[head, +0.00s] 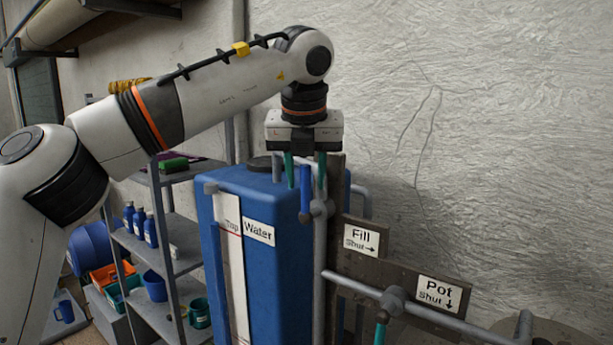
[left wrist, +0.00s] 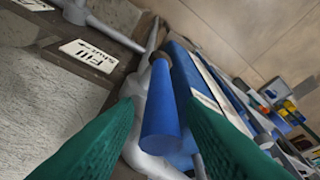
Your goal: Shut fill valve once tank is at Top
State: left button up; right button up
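The blue handle of the fill valve (head: 305,192) points upward beside the vertical grey pipe, left of the sign "Fill Shut" (head: 361,238) with its right-pointing arrow. My left gripper (head: 306,172) points down over it, green fingers apart on either side. In the left wrist view the blue handle (left wrist: 161,118) lies between the fingers, with gaps visible. The blue water tank (head: 277,280) stands behind and left. Its white gauge strip (head: 236,285) has a red line under "Top", partly readable; I cannot make out the water level. My right gripper is out of view.
A second valve with a green handle (head: 380,332) hangs down by the "Pot Shut" sign (head: 439,293). A grey pipe (head: 450,322) runs across the lower right. Shelves (head: 183,258) with blue bottles stand left. The rough wall is behind.

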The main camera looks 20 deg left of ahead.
pick_arm(q)
jog(key=shift+w+f, duration=0.1)
jog(key=shift+f, duration=0.35)
jog(key=shift+s+f, duration=0.1)
jog(key=shift+s, duration=0.1)
jog(key=shift+w, duration=0.1)
jog(key=shift+c, duration=0.9)
jog(key=c, duration=0.6)
grip_shut()
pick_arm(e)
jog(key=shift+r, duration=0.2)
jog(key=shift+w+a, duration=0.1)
pick_arm(q)
jog(key=shift+w, duration=0.1)
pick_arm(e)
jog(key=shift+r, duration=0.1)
